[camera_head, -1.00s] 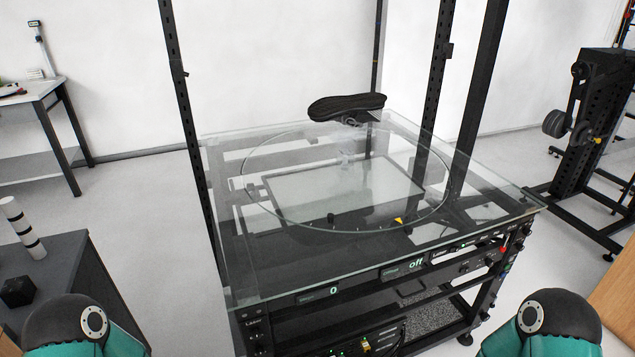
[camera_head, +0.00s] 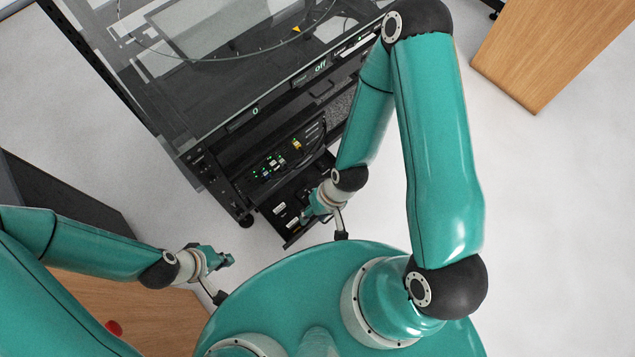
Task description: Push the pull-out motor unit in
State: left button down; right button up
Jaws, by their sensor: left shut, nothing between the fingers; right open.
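The turntable rack (camera_head: 215,150) stands at the upper middle of the head view, seen from above. Low in its front, a black drawer-like unit with small white labels sticks out towards me, and I take it to be the pull-out motor unit (camera_head: 291,232). My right gripper (camera_head: 304,217) is open over the right side of this unit; the arm hides part of it, and I cannot tell whether they touch. My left gripper (camera_head: 229,259) is shut and empty, left of the unit and apart from it.
A panel with green lights and cables (camera_head: 275,160) sits above the unit. A wooden surface (camera_head: 150,300) lies under my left arm, and a dark cabinet (camera_head: 60,205) stands at the left. A wooden block (camera_head: 540,50) stands at the upper right. Floor is free at the right.

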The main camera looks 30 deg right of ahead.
aim_at(292, 189)
jog(key=u, duration=0.05)
jog(key=k, duration=1.05)
jog(key=z, duration=0.55)
